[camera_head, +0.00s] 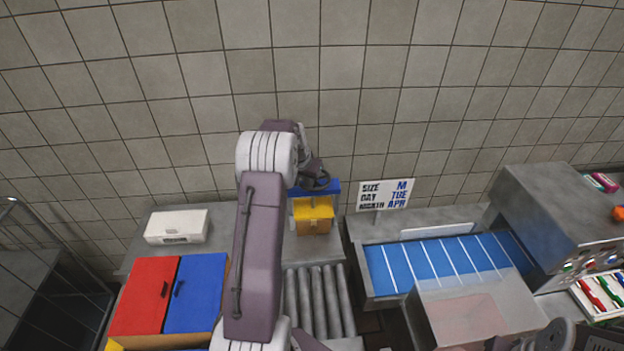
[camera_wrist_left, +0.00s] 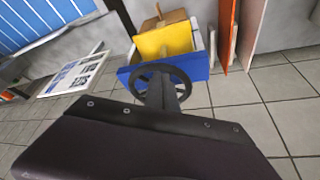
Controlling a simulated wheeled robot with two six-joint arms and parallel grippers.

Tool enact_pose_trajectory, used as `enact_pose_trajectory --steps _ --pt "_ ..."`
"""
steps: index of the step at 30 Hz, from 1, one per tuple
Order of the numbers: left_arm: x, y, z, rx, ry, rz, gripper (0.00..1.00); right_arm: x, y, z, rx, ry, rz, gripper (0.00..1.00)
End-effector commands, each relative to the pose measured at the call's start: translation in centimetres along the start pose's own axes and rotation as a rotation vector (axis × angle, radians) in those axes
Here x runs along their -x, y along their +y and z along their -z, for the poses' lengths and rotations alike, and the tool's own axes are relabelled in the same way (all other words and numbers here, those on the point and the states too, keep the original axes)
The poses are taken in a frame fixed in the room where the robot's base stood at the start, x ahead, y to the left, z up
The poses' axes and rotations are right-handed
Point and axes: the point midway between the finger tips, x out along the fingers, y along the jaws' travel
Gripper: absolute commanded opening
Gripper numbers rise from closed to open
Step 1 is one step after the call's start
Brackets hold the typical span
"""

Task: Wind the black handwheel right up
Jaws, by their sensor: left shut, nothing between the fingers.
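The black handwheel (camera_wrist_left: 186,76) is a spoked ring in front of a blue part (camera_wrist_left: 196,66) of a device with a yellow plate (camera_wrist_left: 165,42). In the head view the handwheel (camera_head: 318,182) shows small and dark, at the top of the blue part and partly covered by my arm. My left gripper (camera_head: 312,172) is at the wheel, with its fingers together and empty. In the left wrist view the shut fingers (camera_wrist_left: 163,90) overlap the wheel's middle. I cannot tell whether they touch it or reach between the spokes. My right gripper is not clearly shown.
A date sign (camera_head: 386,195) stands right of the device, beside a blue conveyor belt (camera_head: 425,263). Grey rollers (camera_head: 320,305) lie in front. A white box (camera_head: 176,226) and red (camera_head: 145,295) and blue (camera_head: 197,290) lids are on the left. A tiled wall (camera_head: 400,90) rises behind.

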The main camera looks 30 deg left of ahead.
Motion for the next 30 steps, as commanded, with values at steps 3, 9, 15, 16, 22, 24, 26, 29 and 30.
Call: enact_pose_trajectory --steps 3,9,15,16,22,24,26,29,30 --pt "0.0 0.6 0.0 0.0 0.0 0.0 0.0 -0.1 0.0 0.0 0.0 0.0 0.0 0.24" --pt "0.0 0.6 0.0 0.0 0.0 0.0 0.0 0.0 0.0 0.0 0.0 0.0 0.0 0.24" --pt "0.0 1.0 0.2 -0.001 0.0 -0.001 0.0 0.2 0.0 0.0 0.0 0.0 0.0 0.24" --pt "0.0 1.1 0.3 -0.001 0.0 -0.001 0.0 0.2 0.0 0.0 0.0 0.0 0.0 0.24" --pt "-0.3 2.3 0.8 -0.001 -0.001 -0.001 0.0 0.6 0.0 0.1 0.0 0.0 0.0 0.24" --pt "-0.4 2.5 0.9 -0.001 -0.001 -0.001 0.0 0.7 0.0 0.1 0.0 0.0 0.0 0.24" --pt "-0.4 2.5 0.9 0.0 0.0 0.0 0.0 0.6 0.0 0.1 0.0 0.0 0.0 0.24" --pt "-0.4 2.5 0.9 0.0 0.0 0.0 0.0 0.6 0.0 0.1 0.0 0.0 0.0 0.24" --pt "-0.4 2.5 0.9 0.0 0.0 0.0 0.0 0.6 0.0 0.1 0.0 0.0 0.0 0.24"
